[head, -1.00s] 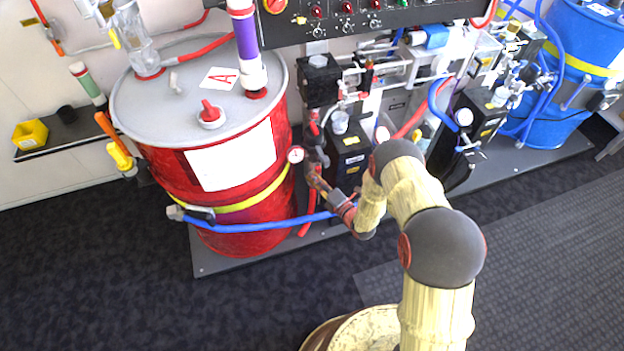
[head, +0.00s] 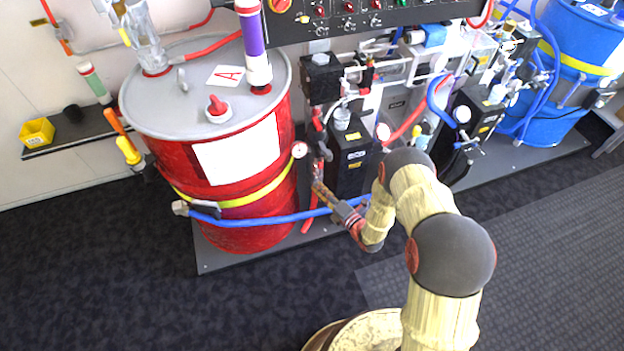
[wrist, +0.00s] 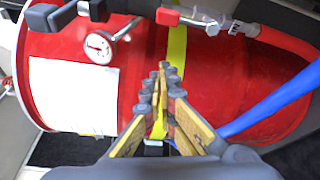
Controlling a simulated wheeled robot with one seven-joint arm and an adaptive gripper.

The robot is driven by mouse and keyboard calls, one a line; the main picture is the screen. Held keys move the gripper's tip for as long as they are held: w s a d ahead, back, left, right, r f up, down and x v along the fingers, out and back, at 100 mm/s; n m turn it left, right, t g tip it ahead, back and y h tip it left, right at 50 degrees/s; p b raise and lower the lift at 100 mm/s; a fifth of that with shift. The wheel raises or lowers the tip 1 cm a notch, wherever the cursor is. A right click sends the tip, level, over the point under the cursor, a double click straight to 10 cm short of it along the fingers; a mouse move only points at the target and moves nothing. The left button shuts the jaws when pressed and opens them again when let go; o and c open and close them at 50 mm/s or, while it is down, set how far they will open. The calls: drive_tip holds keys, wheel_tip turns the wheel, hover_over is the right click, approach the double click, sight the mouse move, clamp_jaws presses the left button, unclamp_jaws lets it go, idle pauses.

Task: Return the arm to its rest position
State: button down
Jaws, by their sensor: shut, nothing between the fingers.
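My arm reaches up from the bottom of the head view, bent at its elbow. My gripper (head: 317,182) is at its end, just right of the red drum (head: 170,160) and in front of the black pump equipment. It is small and partly lost against the hoses there. In the wrist view my gripper (wrist: 162,72) points at the side of the red drum (wrist: 215,85), its fingers close together and nothing seen between them. Whether the fingertips touch the drum or hose cannot be told.
A pressure gauge (head: 299,150) and a blue hose (head: 270,219) are close to my gripper. The black pump unit (head: 349,165) stands just behind it. A blue drum (head: 560,80) stands at the far right. The dark floor (head: 110,270) in front is clear.

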drive_tip(key=shift+v, duration=1.2)
drive_tip(key=shift+f, duration=0.1)
